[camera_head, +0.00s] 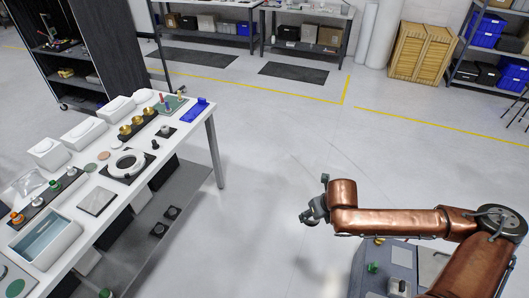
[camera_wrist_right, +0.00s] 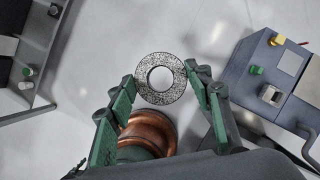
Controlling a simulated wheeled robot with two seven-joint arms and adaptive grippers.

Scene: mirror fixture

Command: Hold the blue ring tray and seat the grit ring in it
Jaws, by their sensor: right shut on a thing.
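The grit ring (camera_wrist_right: 142,79) is a speckled grey ring with a round hole. It is between the fingertips of my right gripper (camera_wrist_right: 161,77), which is shut on its outer edge. In the head view my right gripper (camera_head: 309,217) hangs over open floor, well to the right of the table, and the ring is too small to make out there. A flat blue piece (camera_head: 195,110), which looks like the blue ring tray, lies at the far right corner of the table; its details are too small to tell. My left gripper is not in view.
The white table (camera_head: 213,140) at left holds a white ring fixture (camera_head: 115,169) on a black plate, white boxes, a light-blue bin (camera_head: 22,246) and small knobs. Open floor (camera_head: 270,130) separates the table from my right arm. Shelves and wooden crates (camera_head: 422,50) stand far back.

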